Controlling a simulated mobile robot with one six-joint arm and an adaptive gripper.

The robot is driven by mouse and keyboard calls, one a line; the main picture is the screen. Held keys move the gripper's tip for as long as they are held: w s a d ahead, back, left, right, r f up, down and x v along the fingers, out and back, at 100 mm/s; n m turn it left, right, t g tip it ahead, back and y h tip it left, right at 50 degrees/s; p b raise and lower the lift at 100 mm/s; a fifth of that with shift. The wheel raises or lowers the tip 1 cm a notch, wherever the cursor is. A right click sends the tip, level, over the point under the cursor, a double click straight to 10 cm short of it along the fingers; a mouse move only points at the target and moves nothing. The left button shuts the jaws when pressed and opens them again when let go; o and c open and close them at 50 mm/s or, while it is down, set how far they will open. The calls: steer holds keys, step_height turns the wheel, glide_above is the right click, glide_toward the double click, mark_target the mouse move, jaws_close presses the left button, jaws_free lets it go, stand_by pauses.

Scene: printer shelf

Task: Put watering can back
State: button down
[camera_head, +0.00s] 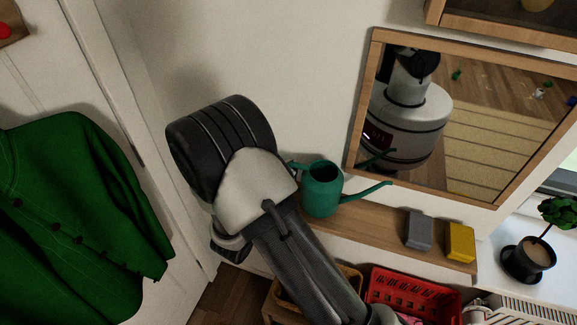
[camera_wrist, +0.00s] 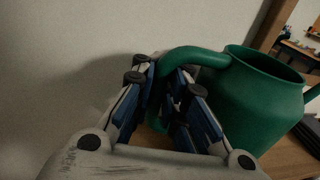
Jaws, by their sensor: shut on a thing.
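The green watering can (camera_head: 322,192) is upright at the left part of a narrow wooden shelf (camera_head: 375,228) below the mirror, its spout pointing right. I cannot tell whether its base touches the shelf. In the wrist view the can's body (camera_wrist: 250,105) fills the right side, and its curved handle reaches left. My gripper (camera_wrist: 163,88) is shut on this handle, with blue-padded fingers on both sides of it. In the head view my arm and wrist hide the fingers and part of the handle.
A grey block (camera_head: 418,230) and a yellow block (camera_head: 460,242) are on the shelf's right part. A wood-framed mirror (camera_head: 375,60) hangs above. A red basket (camera_head: 412,292) is below the shelf. A potted plant (camera_head: 528,258) is at far right; a green jacket (camera_head: 75,215) hangs at left.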

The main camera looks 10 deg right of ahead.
steer(key=shift+f, duration=0.75)
steer(key=shift+w+d+f+b, duration=0.1)
steer(key=shift+w+f+b, duration=0.15)
steer(key=shift+b, duration=0.05)
steer(key=shift+f, duration=0.1)
steer(key=c, duration=2.1)
jaws_free()
steer(key=shift+f, duration=0.15)
steer(key=shift+c, duration=0.2)
steer(key=o, duration=0.6)
steer(key=shift+s, duration=0.1)
steer(key=shift+c, duration=0.2)
